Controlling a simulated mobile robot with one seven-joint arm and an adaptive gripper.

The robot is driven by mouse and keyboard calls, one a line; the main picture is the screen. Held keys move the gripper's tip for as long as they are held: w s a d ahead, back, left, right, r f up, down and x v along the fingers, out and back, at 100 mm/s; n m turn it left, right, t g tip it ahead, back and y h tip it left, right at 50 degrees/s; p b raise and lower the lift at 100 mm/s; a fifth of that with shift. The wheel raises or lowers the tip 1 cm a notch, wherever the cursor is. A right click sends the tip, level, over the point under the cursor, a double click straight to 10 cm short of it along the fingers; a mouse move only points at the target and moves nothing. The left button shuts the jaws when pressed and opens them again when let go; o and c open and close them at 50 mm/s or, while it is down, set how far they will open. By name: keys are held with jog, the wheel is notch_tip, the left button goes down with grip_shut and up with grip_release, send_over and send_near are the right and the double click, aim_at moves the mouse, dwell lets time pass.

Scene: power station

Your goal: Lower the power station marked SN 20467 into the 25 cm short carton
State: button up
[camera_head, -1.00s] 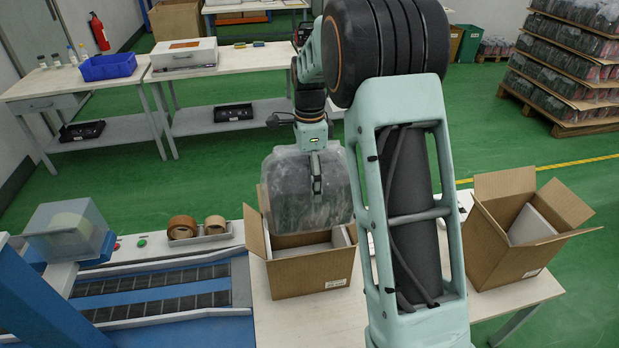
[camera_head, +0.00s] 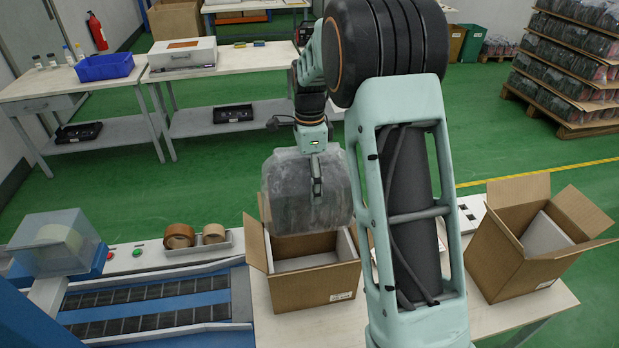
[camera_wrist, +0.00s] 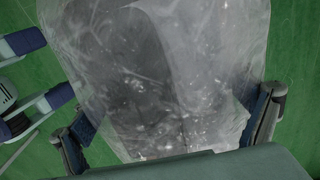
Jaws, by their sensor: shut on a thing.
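A power station (camera_head: 307,205) in a cloudy clear bag hangs from my gripper (camera_head: 316,182). My gripper is shut on it. In the wrist view the bagged station (camera_wrist: 160,75) fills the middle, with a gripper finger at each side. No serial number is readable. An open cardboard carton (camera_head: 312,285) stands on the table below and just in front of the station. The station's lower end overlaps the carton's opening in the picture; I cannot tell whether it is inside the rim. A pale liner shows inside. Neither carton's size is readable.
A second open carton (camera_head: 515,262) with a pale insert stands to the right, beyond my arm. Tape rolls (camera_head: 179,236) and a conveyor (camera_head: 150,300) lie to the left. The near carton's flaps stand up around its opening. My arm hides part of the table.

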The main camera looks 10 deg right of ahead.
notch_tip(320, 180, down, 33)
jog(key=b, duration=2.1)
jog(key=shift+w+r, duration=0.15)
jog(key=shift+r, duration=0.05)
jog(key=o, duration=1.8)
jog(key=r+p, duration=0.7)
jog(key=r, duration=0.4)
jog(key=r+p, duration=0.7)
jog(key=r, duration=0.3)
jog(key=shift+s+r, duration=0.2)
jog(key=shift+r, duration=0.15)
